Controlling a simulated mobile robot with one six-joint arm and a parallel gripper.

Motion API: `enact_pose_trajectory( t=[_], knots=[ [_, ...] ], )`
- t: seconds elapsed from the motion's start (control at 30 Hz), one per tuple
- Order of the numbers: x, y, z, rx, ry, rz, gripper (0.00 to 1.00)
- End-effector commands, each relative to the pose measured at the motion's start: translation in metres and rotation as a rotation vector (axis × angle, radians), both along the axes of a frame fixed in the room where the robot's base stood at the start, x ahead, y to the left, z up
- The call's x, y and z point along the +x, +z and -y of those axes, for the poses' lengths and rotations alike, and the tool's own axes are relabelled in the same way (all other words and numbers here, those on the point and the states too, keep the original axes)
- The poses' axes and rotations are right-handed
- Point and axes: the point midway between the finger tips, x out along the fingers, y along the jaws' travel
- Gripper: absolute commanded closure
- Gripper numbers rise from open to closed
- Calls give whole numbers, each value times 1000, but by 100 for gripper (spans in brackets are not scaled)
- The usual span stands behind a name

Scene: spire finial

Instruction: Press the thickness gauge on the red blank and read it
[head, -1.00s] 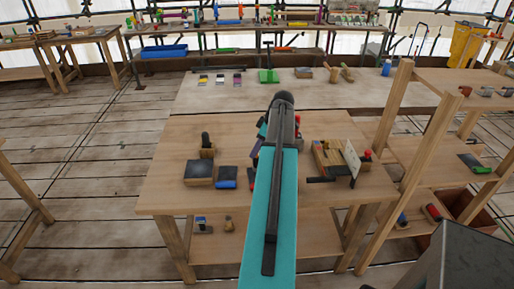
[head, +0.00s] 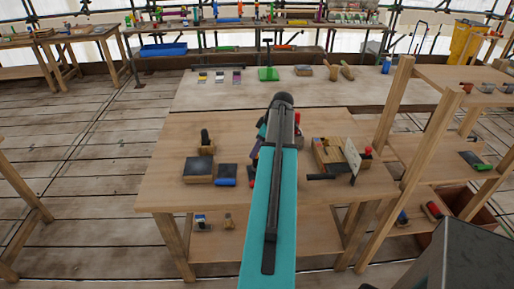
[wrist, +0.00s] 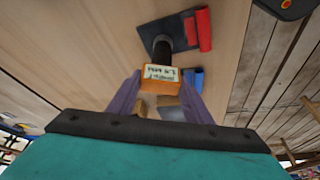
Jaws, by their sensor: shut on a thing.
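My gripper (wrist: 158,92) has purple fingers and is shut on an orange block with a white lettered label, which I take to be the thickness gauge (wrist: 160,82). A black cylinder (wrist: 178,36) shows right beyond the block; I cannot tell if it is part of it. A bright red piece (wrist: 204,29), perhaps the red blank, lies beside a dark plate past the cylinder. I cannot tell whether the gauge touches anything. The lettering is too small to read. In the head view my teal arm hides most of the gripper and what it holds.
The wooden table holds a dark-topped block (head: 198,169) and a dark plate with a blue piece (head: 228,183) at left. A wooden box (head: 328,152) and an upright white panel (head: 353,154) stand at right. A wooden shelf rack (head: 397,110) borders the right. The table's front left is clear.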

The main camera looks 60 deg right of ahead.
Motion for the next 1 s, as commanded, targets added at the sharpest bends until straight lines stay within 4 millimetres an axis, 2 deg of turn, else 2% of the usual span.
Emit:
enact_pose_trajectory(
  t=[0.5,1.0],
  knots=[
    [1,-11,0,0,1,0,86],
    [1,-11,0,0,1,0,86]
  ],
)
